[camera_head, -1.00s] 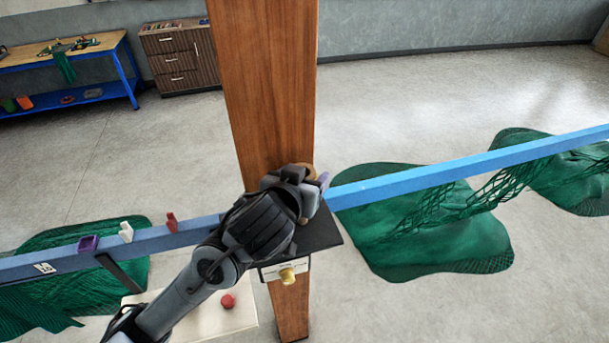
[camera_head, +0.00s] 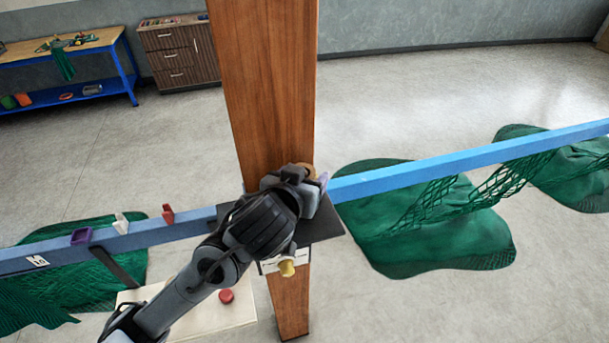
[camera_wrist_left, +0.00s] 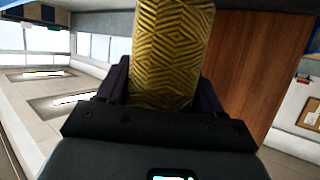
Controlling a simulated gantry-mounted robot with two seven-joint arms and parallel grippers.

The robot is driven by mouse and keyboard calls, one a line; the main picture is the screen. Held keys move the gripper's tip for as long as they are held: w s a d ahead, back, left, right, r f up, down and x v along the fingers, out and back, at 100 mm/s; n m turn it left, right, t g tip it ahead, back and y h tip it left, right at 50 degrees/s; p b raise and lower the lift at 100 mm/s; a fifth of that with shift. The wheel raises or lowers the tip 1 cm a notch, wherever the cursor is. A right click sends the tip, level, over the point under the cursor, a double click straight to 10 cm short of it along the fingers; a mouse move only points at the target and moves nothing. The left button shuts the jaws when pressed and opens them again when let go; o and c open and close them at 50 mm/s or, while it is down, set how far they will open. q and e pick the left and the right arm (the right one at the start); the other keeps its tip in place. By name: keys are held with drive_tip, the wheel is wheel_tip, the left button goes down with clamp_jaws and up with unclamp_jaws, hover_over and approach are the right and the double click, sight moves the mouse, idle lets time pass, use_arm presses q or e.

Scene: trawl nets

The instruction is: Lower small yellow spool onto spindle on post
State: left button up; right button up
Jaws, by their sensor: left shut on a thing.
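In the wrist view, a yellow spool (camera_wrist_left: 172,50) wound with patterned twine stands between the purple fingers of my left gripper (camera_wrist_left: 165,85). My left gripper is shut on it. In the head view, my left gripper (camera_head: 312,186) is in front of the wooden post (camera_head: 262,90), over a dark shelf (camera_head: 322,226). Only a tan edge of the spool (camera_head: 308,169) shows behind the gripper. The spindle cannot be made out; the gripper covers much of the shelf. My right gripper is not in view.
A blue rail (camera_head: 460,160) runs on both sides of the post, with green nets (camera_head: 430,235) below. Red, white and purple (camera_head: 81,236) pieces sit on its left part. A yellow knob-like piece (camera_head: 287,268) and a label are below the shelf. A red piece (camera_head: 226,296) lies on a pale board.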

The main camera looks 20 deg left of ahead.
use_arm(q)
drive_tip(key=shift+f, duration=0.4)
drive_tip(key=o, duration=1.2)
drive_tip(key=shift+s, duration=0.1)
drive_tip(key=b+v, duration=0.1)
drive_tip(key=v, duration=0.9)
drive_tip(key=shift+s+r+b, duration=0.25)
drive_tip(key=shift+b, duration=0.05)
